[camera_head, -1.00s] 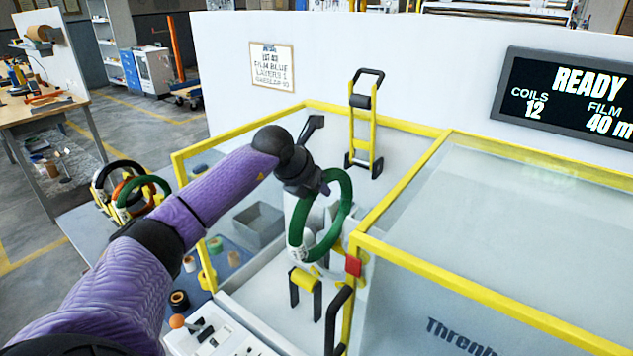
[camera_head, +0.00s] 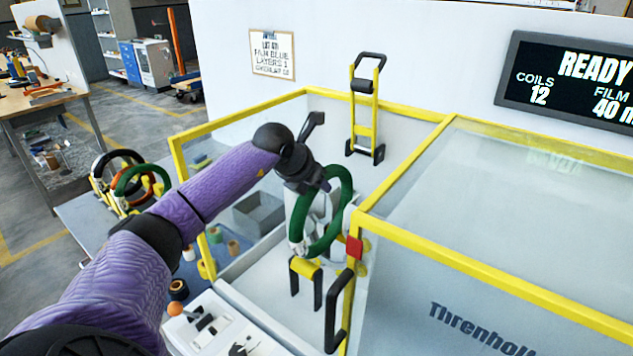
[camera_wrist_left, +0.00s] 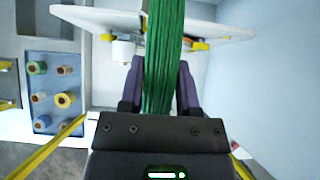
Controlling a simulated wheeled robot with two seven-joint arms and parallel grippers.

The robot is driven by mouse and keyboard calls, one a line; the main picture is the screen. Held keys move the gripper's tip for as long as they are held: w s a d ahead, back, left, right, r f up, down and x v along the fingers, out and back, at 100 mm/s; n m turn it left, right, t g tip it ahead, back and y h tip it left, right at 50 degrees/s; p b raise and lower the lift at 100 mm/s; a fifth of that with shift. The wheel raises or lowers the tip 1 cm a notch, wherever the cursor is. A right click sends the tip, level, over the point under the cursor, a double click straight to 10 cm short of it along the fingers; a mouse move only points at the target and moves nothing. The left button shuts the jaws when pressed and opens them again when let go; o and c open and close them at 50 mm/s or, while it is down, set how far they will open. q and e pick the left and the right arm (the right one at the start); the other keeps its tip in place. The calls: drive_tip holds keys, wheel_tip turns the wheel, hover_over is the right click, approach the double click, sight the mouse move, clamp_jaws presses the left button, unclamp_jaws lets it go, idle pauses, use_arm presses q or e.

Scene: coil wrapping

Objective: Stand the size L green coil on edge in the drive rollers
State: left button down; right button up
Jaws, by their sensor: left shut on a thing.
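My left gripper (camera_head: 318,186) is shut on the upper rim of a green coil (camera_head: 347,205), inside the yellow-framed wrapping machine (camera_head: 400,147). The coil hangs upright on edge. In the left wrist view the coil (camera_wrist_left: 165,45) runs between the two purple fingers. Its white-marked lower end is just above a yellow part with black legs (camera_head: 305,267) in the head view. I cannot tell whether this is one of the drive rollers, or whether the coil touches anything below. A white ring-shaped part (camera_wrist_left: 90,17) lies ahead of the coil. My right gripper is not in view.
A glass panel in a yellow frame (camera_head: 480,262) and a red block (camera_head: 354,248) are close on the right. A black and yellow hand truck (camera_head: 366,110) stands behind. More coils (camera_head: 142,178) stand on a rack at left. Tape rolls lie on a blue panel (camera_wrist_left: 43,112).

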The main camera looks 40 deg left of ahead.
use_arm(q)
drive_tip(key=shift+f+b, duration=0.35)
drive_tip(key=shift+f, duration=0.05)
drive_tip(key=shift+c, duration=1.2)
unclamp_jaws()
drive_tip(key=shift+f, duration=0.1)
drive_tip(key=b+v, duration=0.1)
drive_tip(key=v, duration=0.8)
drive_tip(key=shift+s, duration=0.1)
drive_tip(key=shift+s+r, duration=0.2)
drive_tip(key=shift+r, duration=0.2)
